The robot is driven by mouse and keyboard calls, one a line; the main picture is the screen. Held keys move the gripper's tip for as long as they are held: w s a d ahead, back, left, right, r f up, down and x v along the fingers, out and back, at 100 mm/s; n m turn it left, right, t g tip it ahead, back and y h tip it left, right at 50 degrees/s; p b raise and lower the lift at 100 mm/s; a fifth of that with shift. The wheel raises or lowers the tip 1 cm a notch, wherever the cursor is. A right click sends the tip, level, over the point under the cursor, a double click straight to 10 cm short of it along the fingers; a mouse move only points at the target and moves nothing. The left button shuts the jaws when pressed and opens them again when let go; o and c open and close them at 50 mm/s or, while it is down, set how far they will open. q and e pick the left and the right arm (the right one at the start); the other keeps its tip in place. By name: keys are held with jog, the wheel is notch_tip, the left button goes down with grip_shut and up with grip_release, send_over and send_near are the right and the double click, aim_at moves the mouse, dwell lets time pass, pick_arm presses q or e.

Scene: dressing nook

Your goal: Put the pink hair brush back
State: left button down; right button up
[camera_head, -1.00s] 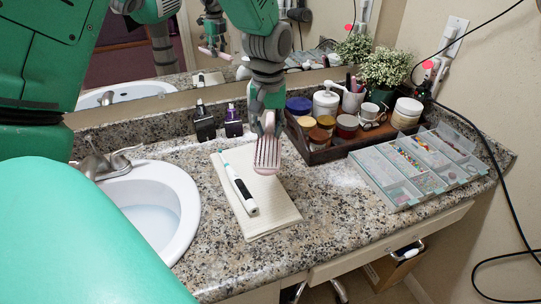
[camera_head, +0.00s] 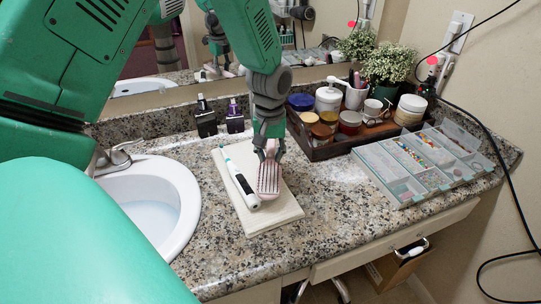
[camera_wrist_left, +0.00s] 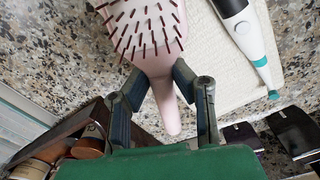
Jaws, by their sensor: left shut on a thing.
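The pink hair brush (camera_head: 268,181) hangs from my left gripper (camera_head: 270,150), bristles facing the head camera. It is over the right part of a folded cream towel (camera_head: 272,222); I cannot tell whether it touches the towel. In the left wrist view, my left gripper (camera_wrist_left: 167,92) is shut on the handle of the hair brush (camera_wrist_left: 150,45), with the bristled head beyond the fingers. A white electric toothbrush (camera_head: 240,185) lies on the towel just left of the brush. My right gripper is not in view.
A dark wooden tray (camera_head: 322,152) of jars and bottles stands behind right. A clear compartment box (camera_head: 405,190) is at the right. Two dark bottles (camera_head: 235,117) stand by the backsplash. The sink (camera_head: 165,190) is at left. Granite counter right of the towel is free.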

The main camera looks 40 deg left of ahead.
aim_at(271, 158)
pick_arm(q)
jog(key=shift+f, duration=0.1)
jog(key=shift+d+f, duration=0.15)
jog(key=shift+f, duration=0.15)
jog(key=c, duration=1.4)
grip_release()
jog(key=shift+o, duration=0.2)
jog(key=shift+r, duration=0.35)
notch_tip(271, 158, up, 12)
jog(key=p, duration=0.2)
jog(key=shift+p, duration=0.3)
jog(key=shift+r, duration=0.1)
